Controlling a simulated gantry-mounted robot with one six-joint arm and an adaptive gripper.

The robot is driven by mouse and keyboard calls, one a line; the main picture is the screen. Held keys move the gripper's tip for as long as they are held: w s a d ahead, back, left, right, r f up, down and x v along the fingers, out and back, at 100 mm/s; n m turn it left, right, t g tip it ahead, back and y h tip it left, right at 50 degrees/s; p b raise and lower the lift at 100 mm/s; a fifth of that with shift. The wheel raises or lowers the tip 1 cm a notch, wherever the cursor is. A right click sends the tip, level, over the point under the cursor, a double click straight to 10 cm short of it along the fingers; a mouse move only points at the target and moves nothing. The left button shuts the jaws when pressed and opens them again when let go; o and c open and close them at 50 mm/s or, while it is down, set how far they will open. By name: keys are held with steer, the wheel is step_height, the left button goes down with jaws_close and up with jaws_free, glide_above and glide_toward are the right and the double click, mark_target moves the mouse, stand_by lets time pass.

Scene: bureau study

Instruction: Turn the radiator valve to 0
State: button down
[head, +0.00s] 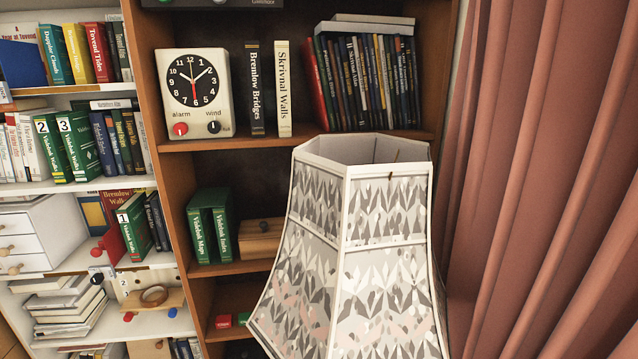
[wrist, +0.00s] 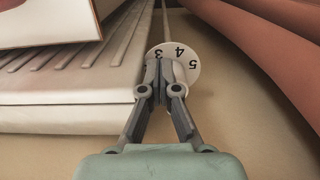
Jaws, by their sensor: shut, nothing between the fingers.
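The radiator valve (wrist: 188,62) is a round white dial with black numbers in the wrist view. I cannot tell whether the fingertips touch the dial. The rest of the dial's numbers and any pointer mark are hidden or out of view. Neither the valve nor my gripper shows in the head view.
The white ribbed radiator (wrist: 70,92) lies left of the valve. A reddish curtain (wrist: 250,45) hangs at right, also seen in the head view (head: 560,180). A large patterned lampshade (head: 385,220) stands before the wooden bookcase (head: 180,175). Beige surface shows right of my gripper.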

steer(key=shift+s+r+p, duration=0.15)
steer(key=shift+r+p, duration=0.05)
steer(key=shift+p, duration=0.2)
steer(key=shift+s+a+f, duration=0.1)
steer(key=shift+a+f, duration=0.05)
step_height(320, 180, up, 6)
steer(key=p, duration=0.6)
